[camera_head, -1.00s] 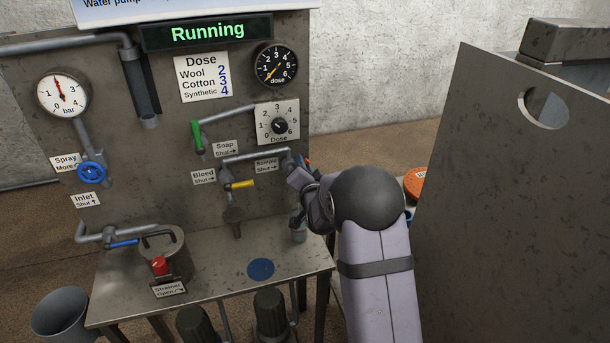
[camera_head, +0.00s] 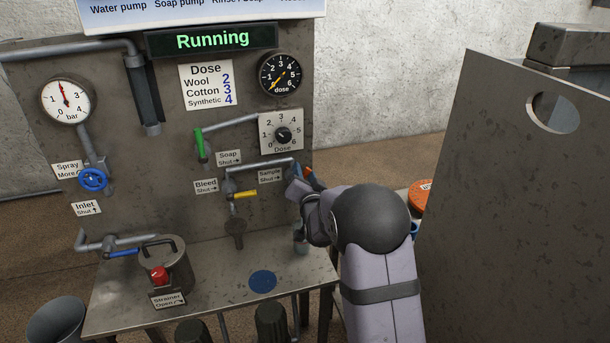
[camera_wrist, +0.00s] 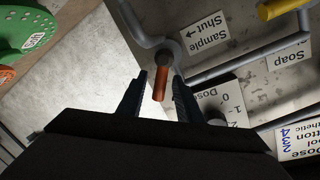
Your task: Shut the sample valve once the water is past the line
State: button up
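The sample valve's orange lever (camera_wrist: 160,83) hangs from its pipe beside the "Sample Shut" label (camera_wrist: 205,33) in the wrist view. My gripper (camera_wrist: 160,88) is open, with a finger on each side of the lever and gaps showing. In the head view the lever's orange end (camera_head: 311,174) shows just above my wrist, and the "Sample Shut" label (camera_head: 270,176) is left of it. A small cup (camera_head: 301,243) stands on the bench under the valve, partly hidden by my arm. Its water level and line cannot be made out.
The bleed valve's yellow lever (camera_head: 245,195) and the soap valve's green lever (camera_head: 199,143) are left of my gripper. The dose dial (camera_head: 283,135) sits above. A tall metal panel (camera_head: 530,220) stands at right. The screen (camera_head: 212,40) reads Running.

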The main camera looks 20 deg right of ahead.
aim_at(304, 174)
jog(key=shift+s, duration=0.1)
jog(key=s+a+b, duration=0.1)
jog(key=s, duration=0.6)
jog(key=shift+r+b, duration=0.3)
jog(key=shift+r, duration=0.1)
jog(key=shift+a, duration=0.1)
dwell(0.4)
jog(key=w+r+h, duration=0.1)
jog(key=w+m+h, duration=0.1)
jog(key=r+m+h+p, duration=0.1)
jog(key=h, duration=0.1)
jog(key=shift+w+a+r+t, duration=0.25)
jog(key=shift+w+r+t, duration=0.05)
jog(key=shift+w, duration=0.1)
jog(key=shift+s+a+f+m+g+h, duration=0.6)
jog(key=shift+a+f+m+g+h, duration=0.85)
jog(key=shift+h, duration=1.05)
jog(key=shift+p+x, duration=0.8)
jog(key=shift+x, duration=3)
jog(key=shift+s+f, duration=0.1)
jog(key=shift+f, duration=0.05)
